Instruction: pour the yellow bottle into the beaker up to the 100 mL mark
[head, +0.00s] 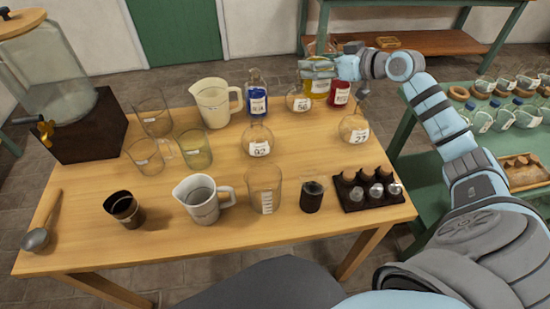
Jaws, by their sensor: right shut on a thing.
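The yellow bottle (319,87) is at the back right of the wooden table, beside the red bottle. My right gripper (312,68) is shut on the yellow bottle and covers part of its upper portion. I cannot tell whether the bottle's base touches the table. The clear beaker (265,188) with white marks stands upright near the front middle of the table and looks empty. Its mark numbers are too small to read. My left gripper is out of view.
Round flasks (259,141) stand between the bottle and the beaker. A blue bottle (257,101), a red bottle (340,93), two pitchers (202,203), a dark-filled glass (312,196) and a dark rack (356,201) share the table. A large dispenser (62,75) stands at the left.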

